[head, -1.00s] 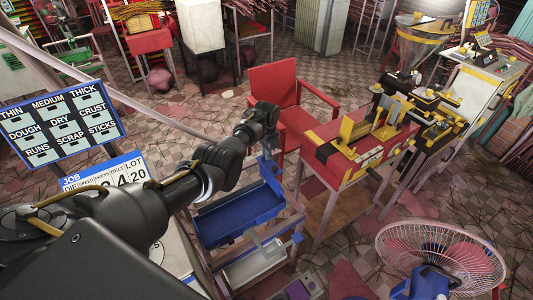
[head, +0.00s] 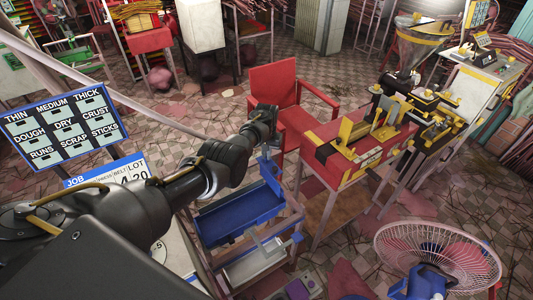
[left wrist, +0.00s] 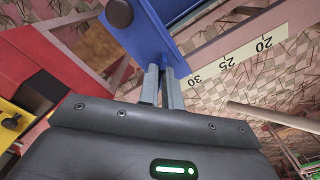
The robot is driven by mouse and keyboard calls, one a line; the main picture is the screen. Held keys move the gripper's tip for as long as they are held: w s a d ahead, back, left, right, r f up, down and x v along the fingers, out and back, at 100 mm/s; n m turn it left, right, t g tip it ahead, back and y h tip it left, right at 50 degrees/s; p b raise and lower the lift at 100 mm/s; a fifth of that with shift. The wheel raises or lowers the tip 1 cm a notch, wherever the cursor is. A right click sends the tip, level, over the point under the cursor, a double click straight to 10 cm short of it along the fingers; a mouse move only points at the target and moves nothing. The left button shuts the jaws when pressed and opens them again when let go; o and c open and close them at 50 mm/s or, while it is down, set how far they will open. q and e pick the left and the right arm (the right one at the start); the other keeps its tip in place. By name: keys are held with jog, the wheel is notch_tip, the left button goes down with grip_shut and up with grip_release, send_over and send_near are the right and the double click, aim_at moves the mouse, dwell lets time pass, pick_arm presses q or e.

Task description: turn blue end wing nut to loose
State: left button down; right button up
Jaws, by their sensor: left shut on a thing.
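My left gripper (left wrist: 161,78) is shut at the lower edge of a blue end plate (left wrist: 150,35) in the left wrist view. Blue shows right at the fingertips, where the blue end wing nut would be; its wings are mostly hidden by the fingers. A dark round knob (left wrist: 119,13) sits on the same plate, apart from the fingers. In the head view the left arm reaches down to the blue end (head: 269,166) of a metal rail frame; the fingers are too small to make out there. My right gripper is not in view.
A blue tray (head: 238,215) hangs on the frame below. A scale strip (left wrist: 232,62) runs beside the fingers. A red-and-yellow extruder bench (head: 345,165) stands right, a red chair (head: 277,88) behind, a fan (head: 440,255) at front right. A label board (head: 65,125) stands left.

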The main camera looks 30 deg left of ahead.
pick_arm(q)
jog(key=n, duration=0.5)
jog(key=shift+n, duration=0.3)
jog(key=n+b, duration=0.1)
jog(key=n, duration=0.4)
jog(key=shift+f, duration=0.1)
jog(key=n+b, duration=0.2)
jog(key=n, duration=0.3)
jog(key=shift+n+b, duration=0.35)
jog(key=shift+n, duration=0.05)
jog(key=n+b, duration=0.2)
jog(key=n, duration=0.2)
jog(key=shift+n, duration=0.4)
jog(key=c, duration=1.6)
grip_release()
